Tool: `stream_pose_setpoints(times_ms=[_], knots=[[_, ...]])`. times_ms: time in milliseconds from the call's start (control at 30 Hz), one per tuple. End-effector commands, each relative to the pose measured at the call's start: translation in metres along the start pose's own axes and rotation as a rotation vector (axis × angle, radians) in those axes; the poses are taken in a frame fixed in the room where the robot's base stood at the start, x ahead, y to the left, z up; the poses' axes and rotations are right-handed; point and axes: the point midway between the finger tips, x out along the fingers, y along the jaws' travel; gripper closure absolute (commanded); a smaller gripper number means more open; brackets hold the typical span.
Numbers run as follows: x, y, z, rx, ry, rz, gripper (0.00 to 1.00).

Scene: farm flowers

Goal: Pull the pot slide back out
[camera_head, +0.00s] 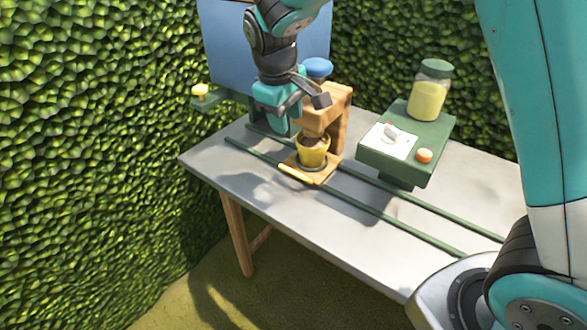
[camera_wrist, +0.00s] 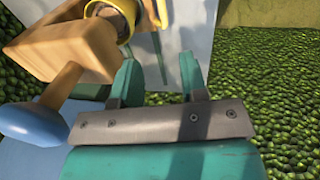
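The pot slide (camera_head: 325,174) is a small wooden board with a yellow bar handle (camera_head: 296,172) along its front edge. A yellow pot (camera_head: 314,155) with dark contents stands upright on it, under the wooden press stand (camera_head: 340,112). The pot (camera_wrist: 116,8), stand (camera_wrist: 65,50) and blue knob (camera_wrist: 32,124) also show in the wrist view. My gripper (camera_wrist: 158,78) is open and empty, its two teal fingers apart over the table. In the head view my gripper (camera_head: 284,118) is beside the stand, left of and above the pot, not touching the handle.
Green rails (camera_head: 390,217) run along the grey table (camera_head: 225,170). A green shelf (camera_head: 440,140) at the right carries a jar (camera_head: 428,95), a white plate with a switch (camera_head: 389,140) and an orange button (camera_head: 424,156). A blue panel (camera_head: 222,45) stands behind. The table's front left is clear.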

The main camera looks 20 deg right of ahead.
Motion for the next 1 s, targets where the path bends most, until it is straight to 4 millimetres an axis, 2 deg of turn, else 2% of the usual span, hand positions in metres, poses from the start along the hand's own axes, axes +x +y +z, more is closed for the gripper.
stream_pose_setpoints(times_ms=[167, 600, 800, 1000], knots=[[0.031, -0.001, 0.001, -0.002, -0.006, -0.003, 0.60], [0.129, -0.002, 0.001, -0.001, -0.005, -0.003, 0.60], [0.157, -0.001, 0.001, -0.001, -0.001, -0.003, 0.60], [0.166, -0.002, 0.000, -0.001, 0.001, -0.003, 0.60]])
